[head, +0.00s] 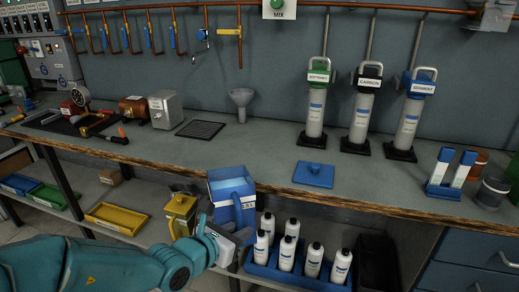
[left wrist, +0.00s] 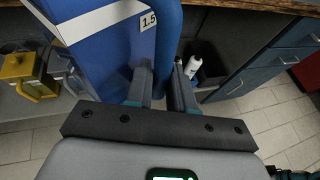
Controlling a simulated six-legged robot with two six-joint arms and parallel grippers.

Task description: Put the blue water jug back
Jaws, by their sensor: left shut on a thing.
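The blue water jug (head: 216,191) is open at the top and hangs at the front edge of the workbench, slightly tilted. My left gripper (head: 241,232) is shut on its handle, on the jug's right side. In the left wrist view the jug (left wrist: 100,45) fills the upper left, with a "1.5" label. There, the fingers of my left gripper (left wrist: 163,88) are at its blue handle. My right gripper is not in view.
A yellow jug (head: 180,211) stands on the lower shelf left of the blue jug. A blue crate of white bottles (head: 290,268) is to the right. Three filter cylinders (head: 361,115) stand at the bench back. The bench front (head: 225,155) is clear.

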